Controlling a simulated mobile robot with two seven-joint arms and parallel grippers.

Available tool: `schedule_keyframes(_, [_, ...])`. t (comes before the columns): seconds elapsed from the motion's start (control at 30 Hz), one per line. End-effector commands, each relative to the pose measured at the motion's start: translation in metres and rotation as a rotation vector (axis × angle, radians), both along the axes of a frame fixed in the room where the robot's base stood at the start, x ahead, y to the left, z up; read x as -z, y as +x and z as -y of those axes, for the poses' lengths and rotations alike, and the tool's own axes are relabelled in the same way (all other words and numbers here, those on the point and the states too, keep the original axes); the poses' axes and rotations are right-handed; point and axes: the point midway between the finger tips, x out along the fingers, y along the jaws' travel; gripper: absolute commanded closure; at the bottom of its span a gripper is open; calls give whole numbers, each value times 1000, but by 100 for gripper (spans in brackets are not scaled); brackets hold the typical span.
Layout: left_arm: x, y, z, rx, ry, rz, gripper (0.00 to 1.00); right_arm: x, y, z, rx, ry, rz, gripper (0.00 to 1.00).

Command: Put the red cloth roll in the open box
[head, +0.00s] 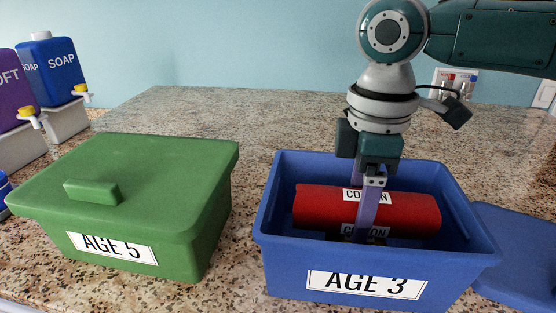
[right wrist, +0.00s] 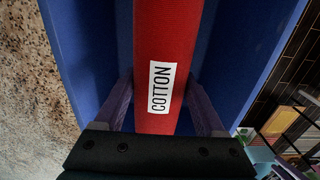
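The red cloth roll (head: 410,211) lies lengthwise inside the open blue box (head: 280,268) labelled "AGE 3". White "COTTON" labels show on the roll, one also in the right wrist view (right wrist: 160,88). My right gripper (head: 368,222) points straight down into the box, its purple fingers on either side of the roll's middle. In the right wrist view the fingers (right wrist: 160,98) are close to the roll's sides; whether they press on it is not clear. The roll's underside and the box floor beneath it are mostly hidden. My left gripper is not in view.
A closed green box (head: 160,178) labelled "AGE 5" stands to the left. A blue lid (head: 520,250) lies right of the blue box. Soap dispensers (head: 50,68) stand at the far left. The speckled counter (head: 225,108) is clear behind the boxes.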

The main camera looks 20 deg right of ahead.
Motion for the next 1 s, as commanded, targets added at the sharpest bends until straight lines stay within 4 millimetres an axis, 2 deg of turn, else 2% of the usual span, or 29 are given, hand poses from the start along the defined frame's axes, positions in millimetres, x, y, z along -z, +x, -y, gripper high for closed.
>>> schedule_keyframes(0.03, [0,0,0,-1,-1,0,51,0,0,0,0,0,0,23])
schedule_keyframes(0.23, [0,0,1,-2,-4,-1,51,0,0,0,-1,0,0,1])
schedule_keyframes(0.57, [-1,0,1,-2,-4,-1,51,-6,1,0,-1,1,3,0])
schedule_keyframes(0.73, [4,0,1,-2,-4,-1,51,-31,2,0,-1,2,6,0])
schedule_keyframes(1.0, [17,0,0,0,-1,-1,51,-94,2,-1,-2,2,7,0])
